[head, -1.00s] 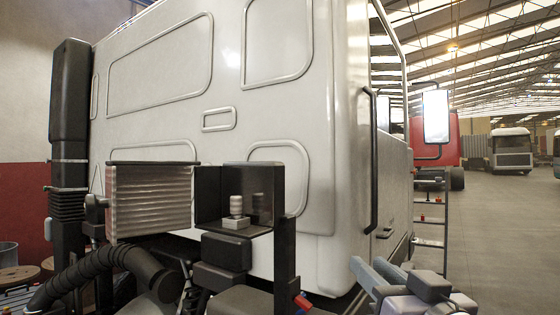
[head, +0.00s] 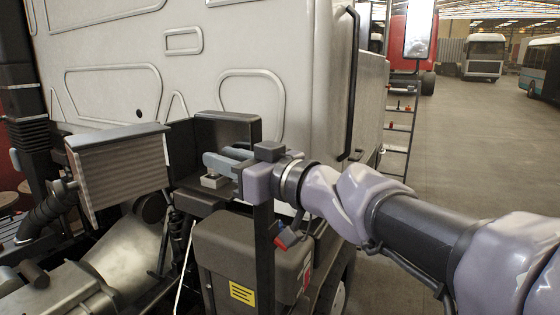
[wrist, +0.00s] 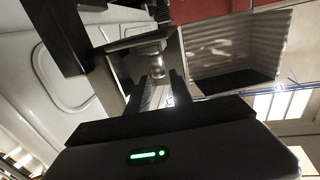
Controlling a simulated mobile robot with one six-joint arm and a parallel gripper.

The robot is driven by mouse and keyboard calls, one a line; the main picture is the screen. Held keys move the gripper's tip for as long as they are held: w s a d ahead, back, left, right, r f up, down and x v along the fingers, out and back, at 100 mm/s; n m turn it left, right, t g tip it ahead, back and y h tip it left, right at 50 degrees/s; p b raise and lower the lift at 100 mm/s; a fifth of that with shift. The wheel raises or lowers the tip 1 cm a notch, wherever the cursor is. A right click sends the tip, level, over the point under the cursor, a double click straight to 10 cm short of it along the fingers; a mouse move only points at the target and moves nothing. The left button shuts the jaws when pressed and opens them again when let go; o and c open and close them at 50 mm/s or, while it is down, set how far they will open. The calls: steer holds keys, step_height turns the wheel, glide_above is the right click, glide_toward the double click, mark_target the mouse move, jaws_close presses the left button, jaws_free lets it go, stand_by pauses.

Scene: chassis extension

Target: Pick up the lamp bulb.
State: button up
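The lamp bulb (wrist: 156,70) shows in the wrist view as a small shiny pale shape ahead of the fingers. In the head view my fingers hide most or all of it. Its light square base (head: 213,181) sits on the dark shelf there. My gripper (head: 221,157) reaches in from the right, with its two grey fingers apart at the bulb's place. In the wrist view my gripper (wrist: 156,88) points toward the bulb with a gap between its fingers. I cannot tell whether either finger touches the bulb.
A dark open-fronted housing (head: 226,125) stands behind the fingers. A ribbed box (head: 118,172) is to the left, and a dark post (head: 264,235) rises below my gripper. The white truck cab (head: 270,45) is close behind. Open floor (head: 470,130) lies at the right.

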steer(key=x, duration=0.4)
steer(key=shift+w+a+f, duration=0.1)
steer(key=shift+w+f, duration=0.05)
steer(key=shift+w, duration=0.05)
steer(key=shift+s, duration=0.15)
steer(key=shift+s+d, duration=0.15)
steer(key=shift+d, duration=0.1)
jaws_close()
